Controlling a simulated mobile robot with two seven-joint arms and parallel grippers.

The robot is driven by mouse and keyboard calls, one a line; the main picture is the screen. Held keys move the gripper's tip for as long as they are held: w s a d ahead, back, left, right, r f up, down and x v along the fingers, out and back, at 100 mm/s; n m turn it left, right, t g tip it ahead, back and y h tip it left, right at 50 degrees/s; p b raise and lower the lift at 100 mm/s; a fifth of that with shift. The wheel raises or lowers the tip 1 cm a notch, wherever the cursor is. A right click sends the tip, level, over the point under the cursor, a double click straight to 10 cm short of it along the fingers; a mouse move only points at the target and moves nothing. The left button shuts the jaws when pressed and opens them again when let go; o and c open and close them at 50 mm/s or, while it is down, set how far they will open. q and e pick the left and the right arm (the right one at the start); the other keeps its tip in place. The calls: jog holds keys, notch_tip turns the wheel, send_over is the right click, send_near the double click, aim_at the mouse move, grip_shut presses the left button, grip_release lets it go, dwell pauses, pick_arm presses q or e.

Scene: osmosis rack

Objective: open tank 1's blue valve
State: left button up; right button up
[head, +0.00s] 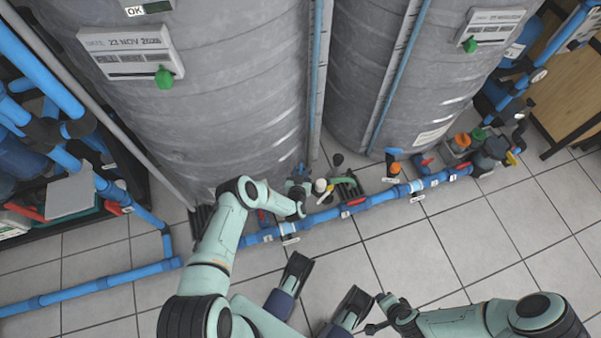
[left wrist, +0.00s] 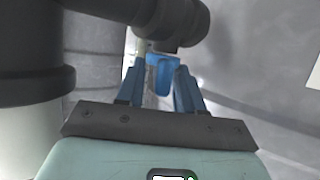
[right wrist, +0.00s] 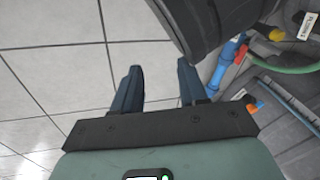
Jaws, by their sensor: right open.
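Tank 1's blue valve handle (left wrist: 161,74) shows between the two fingers of my left gripper (left wrist: 162,88) in the left wrist view. The fingers sit close on both sides of it, and the gripper looks shut on it. In the head view my left gripper (head: 299,188) is low at the front foot of the left grey tank (head: 225,100), and the wrist hides most of the valve there. My right gripper (right wrist: 161,85) is open and empty above the tiled floor.
A blue pipe (head: 325,215) with several valves and labels runs along the floor before the tanks. A second grey tank (head: 400,80) stands to the right. Small bottles and fittings (head: 470,148) crowd the far right.

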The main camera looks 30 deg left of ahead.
pick_arm(q)
jog(key=shift+s+d+r+p, duration=0.2)
jog(key=shift+s+d+p, duration=0.1)
jog(key=shift+s, duration=0.1)
jog(key=p+v, duration=0.1)
jog(key=v, duration=0.2)
jog(key=shift+r+p, duration=0.15)
jog(key=shift+p, duration=0.15)
jog(key=p, duration=0.3)
send_near(301, 173)
jog(key=v, duration=0.3)
jog(key=shift+a, duration=0.1)
pick_arm(e)
jog(key=s+a+r+g+y, duration=0.1)
jog(key=s+a+r, duration=0.2)
jog(key=r, duration=0.4)
jog(key=shift+s+a+n, duration=0.3)
jog(key=shift+s+a, duration=0.1)
jog(key=shift+s, duration=0.45)
